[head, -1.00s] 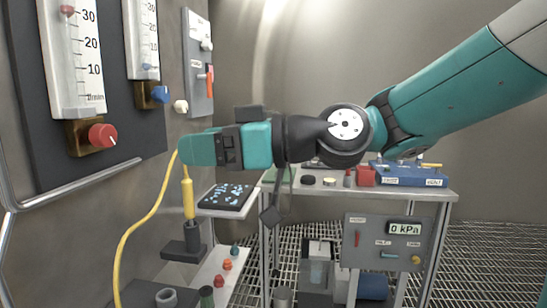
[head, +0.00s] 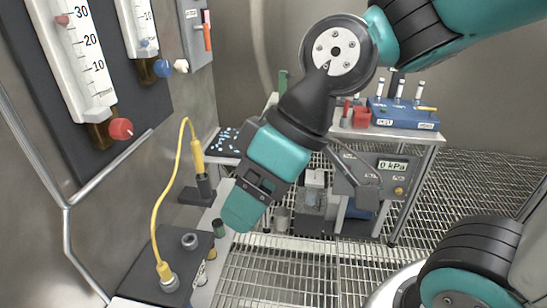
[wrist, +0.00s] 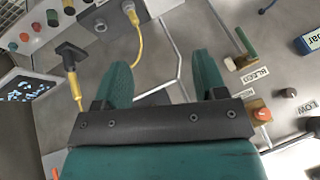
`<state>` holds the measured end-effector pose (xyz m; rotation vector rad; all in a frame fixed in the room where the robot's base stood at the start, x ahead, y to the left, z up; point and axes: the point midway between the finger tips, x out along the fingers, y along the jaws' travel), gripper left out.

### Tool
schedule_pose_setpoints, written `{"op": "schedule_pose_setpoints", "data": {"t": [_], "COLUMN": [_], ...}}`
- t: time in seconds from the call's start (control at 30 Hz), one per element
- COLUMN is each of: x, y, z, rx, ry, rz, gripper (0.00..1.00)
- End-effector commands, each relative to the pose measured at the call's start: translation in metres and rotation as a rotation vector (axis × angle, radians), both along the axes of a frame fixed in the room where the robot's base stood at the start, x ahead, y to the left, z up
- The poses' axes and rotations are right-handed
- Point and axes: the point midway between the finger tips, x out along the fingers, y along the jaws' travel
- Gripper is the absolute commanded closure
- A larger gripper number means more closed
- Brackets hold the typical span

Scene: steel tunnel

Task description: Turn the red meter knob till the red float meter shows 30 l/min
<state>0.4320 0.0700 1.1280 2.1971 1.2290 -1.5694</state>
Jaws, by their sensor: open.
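The red meter knob (head: 121,129) is a round red knob with a white mark, on a brass block below the red float meter (head: 72,50) at the left. The small pinkish float (head: 62,20) in that meter sits close to the 30 mark. My gripper (head: 238,215) is right of and below the knob, well apart from it, pointing down and left over the low bench. In the wrist view its two teal fingers (wrist: 163,72) stand apart with nothing between them. I cannot tell whether the red knob shows in the wrist view.
A blue meter knob (head: 163,68) sits beside the red meter. A yellow cable (head: 157,200) arcs from a socket on the low bench between wall and gripper. A bent metal rail (head: 85,190) runs below the meters. A side table (head: 415,135) stands at the back right.

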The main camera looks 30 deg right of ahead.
Motion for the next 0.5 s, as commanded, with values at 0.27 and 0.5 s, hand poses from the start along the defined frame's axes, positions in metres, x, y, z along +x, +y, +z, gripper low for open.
{"op": "schedule_pose_setpoints", "data": {"t": [0.27,0.5], "x": [-0.022,-0.024], "y": [-0.013,-0.015], "z": [0.011,0.009], "rx": [-0.107,-0.119], "ry": [0.1,0.111], "rz": [-0.021,-0.026], "gripper": [0.35,0.35]}}
